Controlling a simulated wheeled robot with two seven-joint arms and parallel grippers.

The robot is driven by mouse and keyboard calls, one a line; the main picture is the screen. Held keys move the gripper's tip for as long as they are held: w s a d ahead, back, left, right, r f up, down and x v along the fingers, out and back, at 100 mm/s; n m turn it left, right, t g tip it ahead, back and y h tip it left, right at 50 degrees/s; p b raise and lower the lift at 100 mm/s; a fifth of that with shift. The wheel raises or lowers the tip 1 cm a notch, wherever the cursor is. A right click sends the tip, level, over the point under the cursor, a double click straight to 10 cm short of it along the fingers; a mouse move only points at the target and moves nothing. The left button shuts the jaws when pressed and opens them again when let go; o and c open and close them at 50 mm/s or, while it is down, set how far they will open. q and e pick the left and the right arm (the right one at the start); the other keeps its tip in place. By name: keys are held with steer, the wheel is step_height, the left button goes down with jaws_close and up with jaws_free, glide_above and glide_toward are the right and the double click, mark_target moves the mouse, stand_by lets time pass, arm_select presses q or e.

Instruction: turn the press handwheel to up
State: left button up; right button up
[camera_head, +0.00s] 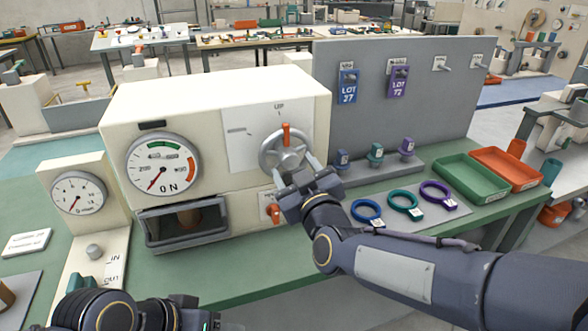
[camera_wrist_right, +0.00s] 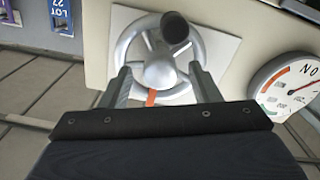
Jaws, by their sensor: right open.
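The press handwheel (camera_head: 274,158) is a grey spoked wheel on a white plate on the cream press front. Its orange mark (camera_head: 286,133) stands at the top, close below the UP label (camera_head: 279,107). In the right wrist view the handwheel (camera_wrist_right: 162,72) shows upside down, with the orange mark at the bottom and a dark round knob (camera_wrist_right: 176,28) at the opposite side. My right gripper (camera_head: 297,174) is open at the wheel, its fingers on either side of the hub in the wrist view; contact is unclear. My left arm shows at the bottom left, its gripper out of view.
A large gauge (camera_head: 162,165) is left of the wheel, above an open press chamber (camera_head: 185,222). A small orange knob (camera_head: 272,209) sits below the wheel. To the right are coloured rings (camera_head: 403,205), a green tray (camera_head: 468,180) and a grey tag board (camera_head: 420,110).

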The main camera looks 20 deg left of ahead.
steer(key=v, duration=0.7)
steer(key=s+d+f+m+g+h+p, duration=0.1)
steer(key=s+d+f+m+g+h, duration=0.15)
steer(key=d, duration=0.75)
steer(key=s+d+f+m+g+h+p, duration=0.1)
steer(key=s+d+m+g, duration=0.2)
steer(key=d, duration=0.8)
steer(key=s+d+f+m+g+h+p, duration=0.1)
steer(key=s+d+f+m+g, duration=0.1)
steer(key=s+d, duration=0.3)
steer(key=s+d+f+m+g+h+p, duration=0.1)
steer(key=s+d+f+m, duration=0.3)
steer(key=s, duration=0.6)
steer(key=shift+d+f+m+g+h, duration=0.35)
steer(key=shift+f, duration=0.3)
steer(key=shift+s, duration=0.1)
